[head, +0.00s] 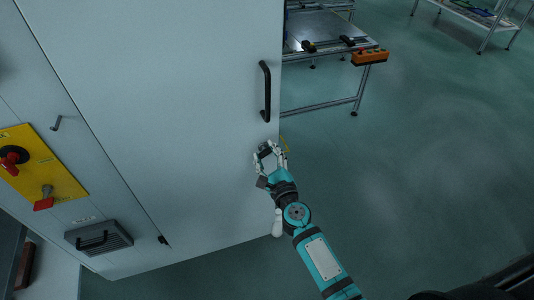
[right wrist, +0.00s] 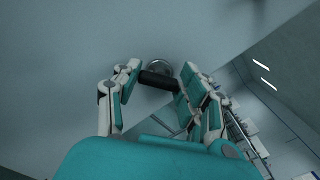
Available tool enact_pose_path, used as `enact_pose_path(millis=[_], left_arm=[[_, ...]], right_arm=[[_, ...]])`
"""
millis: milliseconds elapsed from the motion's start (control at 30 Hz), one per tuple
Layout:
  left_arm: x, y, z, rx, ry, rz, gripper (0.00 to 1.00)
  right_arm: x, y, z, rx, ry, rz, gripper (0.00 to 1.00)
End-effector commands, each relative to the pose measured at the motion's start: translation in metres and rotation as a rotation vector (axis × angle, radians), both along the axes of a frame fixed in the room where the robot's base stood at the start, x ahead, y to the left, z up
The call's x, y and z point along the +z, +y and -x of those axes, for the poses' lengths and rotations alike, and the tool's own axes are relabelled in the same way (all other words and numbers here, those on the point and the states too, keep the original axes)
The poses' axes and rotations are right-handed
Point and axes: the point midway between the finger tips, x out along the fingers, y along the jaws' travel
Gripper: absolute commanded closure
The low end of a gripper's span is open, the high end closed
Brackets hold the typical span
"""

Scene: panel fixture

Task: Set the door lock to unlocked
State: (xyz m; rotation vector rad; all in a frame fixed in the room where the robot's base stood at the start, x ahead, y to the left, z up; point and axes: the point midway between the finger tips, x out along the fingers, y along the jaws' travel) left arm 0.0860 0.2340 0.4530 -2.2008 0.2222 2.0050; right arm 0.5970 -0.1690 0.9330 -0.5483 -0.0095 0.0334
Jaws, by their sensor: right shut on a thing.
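The door lock shows in the right wrist view as a round silver base with a dark turn piece (right wrist: 158,79) on the pale panel. In the head view the lock (head: 265,151) is small and partly covered by fingers, below the black door handle. My right gripper (head: 269,156) is at the lock near the door's right edge. In the right wrist view its fingers (right wrist: 157,82) are closed on the dark turn piece from both sides. Which position the lock stands at cannot be read. My left gripper is not in view.
The pale door carries a black bar handle (head: 266,91). At the left are a yellow panel (head: 58,178) with red switches, a small hook (head: 56,123) and a dark vent box (head: 100,238). A metal workbench (head: 325,28) stands behind at the right; the green floor there is clear.

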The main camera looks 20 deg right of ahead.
Motion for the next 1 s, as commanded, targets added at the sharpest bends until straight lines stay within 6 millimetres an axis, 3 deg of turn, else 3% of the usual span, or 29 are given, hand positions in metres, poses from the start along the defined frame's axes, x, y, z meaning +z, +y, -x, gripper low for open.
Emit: enact_pose_path(millis=[1000], left_arm=[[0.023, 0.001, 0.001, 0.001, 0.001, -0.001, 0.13]], right_arm=[[-0.003, 0.002, 0.000, 0.002, -0.030, 0.897, 0.90]])
